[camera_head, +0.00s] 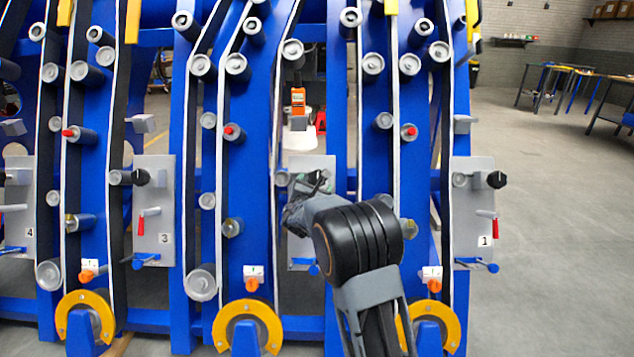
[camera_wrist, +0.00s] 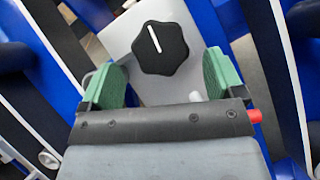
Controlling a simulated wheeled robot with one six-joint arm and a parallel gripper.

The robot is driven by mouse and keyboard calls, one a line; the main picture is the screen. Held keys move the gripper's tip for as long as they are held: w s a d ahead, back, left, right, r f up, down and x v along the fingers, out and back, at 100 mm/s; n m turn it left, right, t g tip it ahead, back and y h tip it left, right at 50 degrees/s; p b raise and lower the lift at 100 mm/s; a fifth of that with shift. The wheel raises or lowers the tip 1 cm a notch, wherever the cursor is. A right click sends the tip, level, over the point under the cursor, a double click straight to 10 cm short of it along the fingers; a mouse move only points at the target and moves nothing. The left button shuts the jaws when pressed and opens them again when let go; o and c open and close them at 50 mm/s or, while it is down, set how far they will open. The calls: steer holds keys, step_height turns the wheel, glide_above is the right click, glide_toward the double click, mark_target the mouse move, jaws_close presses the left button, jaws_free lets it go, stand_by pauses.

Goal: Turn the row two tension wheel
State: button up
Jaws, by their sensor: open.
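The row two tension wheel (camera_wrist: 160,48) is a black lobed knob with a white line, on a light grey plate (camera_wrist: 122,42). In the wrist view it sits just ahead of my gripper (camera_wrist: 164,76). The line points up, tilted slightly left. My gripper is open, with one green finger pad on each side of the wheel's lower part. I see gaps between the pads and the wheel; whether it is between the tips in depth is unclear. In the head view my gripper (camera_head: 314,188) is at the middle plate (camera_head: 318,163) and largely hides the wheel.
Similar plates marked 3 (camera_head: 153,210) and 1 (camera_head: 474,212) stand left and right, with black knobs and red levers. Blue uprights, rollers and white belts surround my arm. A red tip (camera_wrist: 254,116) shows beside my gripper. Open floor (camera_head: 560,220) lies at right.

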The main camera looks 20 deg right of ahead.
mark_target(317, 180)
steer(key=shift+b+x, duration=0.3)
steer(key=shift+x, duration=2.2)
steer(key=shift+c, duration=0.3)
